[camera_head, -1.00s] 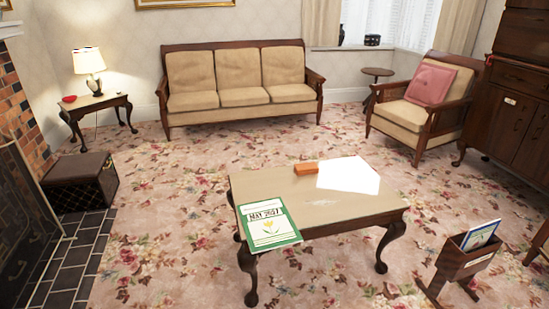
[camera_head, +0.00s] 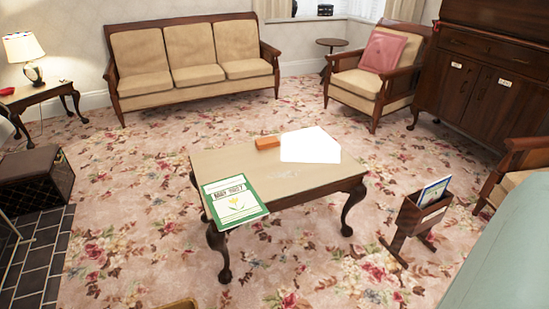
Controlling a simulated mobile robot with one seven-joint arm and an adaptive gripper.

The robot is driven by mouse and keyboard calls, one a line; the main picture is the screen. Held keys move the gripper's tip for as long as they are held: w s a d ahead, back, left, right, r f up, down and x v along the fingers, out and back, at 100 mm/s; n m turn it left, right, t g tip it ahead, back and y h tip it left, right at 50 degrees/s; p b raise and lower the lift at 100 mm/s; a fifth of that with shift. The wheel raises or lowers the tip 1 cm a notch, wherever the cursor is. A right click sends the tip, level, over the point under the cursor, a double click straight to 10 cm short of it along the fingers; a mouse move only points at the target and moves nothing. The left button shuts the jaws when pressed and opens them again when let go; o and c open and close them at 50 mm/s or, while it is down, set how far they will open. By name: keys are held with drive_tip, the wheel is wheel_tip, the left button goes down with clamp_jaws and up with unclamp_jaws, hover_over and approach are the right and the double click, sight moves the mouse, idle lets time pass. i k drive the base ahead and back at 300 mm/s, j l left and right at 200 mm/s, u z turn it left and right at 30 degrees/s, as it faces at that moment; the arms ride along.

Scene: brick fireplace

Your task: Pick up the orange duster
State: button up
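The orange duster (camera_head: 267,142) is a small orange block. It lies on the far edge of the wooden coffee table (camera_head: 290,180), just left of a white sheet (camera_head: 310,146). Nothing covers it in the head view. My gripper is not in view, and the duster is not held.
A green-bordered calendar (camera_head: 234,202) lies at the table's near left corner. A magazine rack (camera_head: 418,218) stands right of the table. A sofa (camera_head: 195,60), an armchair (camera_head: 375,75) and a dark cabinet (camera_head: 490,85) line the back and right. Patterned carpet (camera_head: 110,215) is open left of the table.

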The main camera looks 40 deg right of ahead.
sight(264, 143)
drive_tip(key=i+l+z, duration=0.1)
drive_tip(key=i+l, duration=0.2)
drive_tip(key=l, duration=0.4)
drive_tip(key=i+l+z, duration=0.15)
drive_tip(key=i+l, duration=0.2)
drive_tip(key=l, duration=0.35)
drive_tip(key=i+l+z, duration=0.1)
drive_tip(key=i+l, duration=0.25)
drive_tip(key=l, duration=0.25)
drive_tip(key=i+l+z, duration=0.15)
drive_tip(key=i+l, duration=0.25)
drive_tip(key=l, duration=0.2)
drive_tip(key=i+l+z, duration=0.1)
drive_tip(key=i+l, duration=0.35)
drive_tip(key=l, duration=0.15)
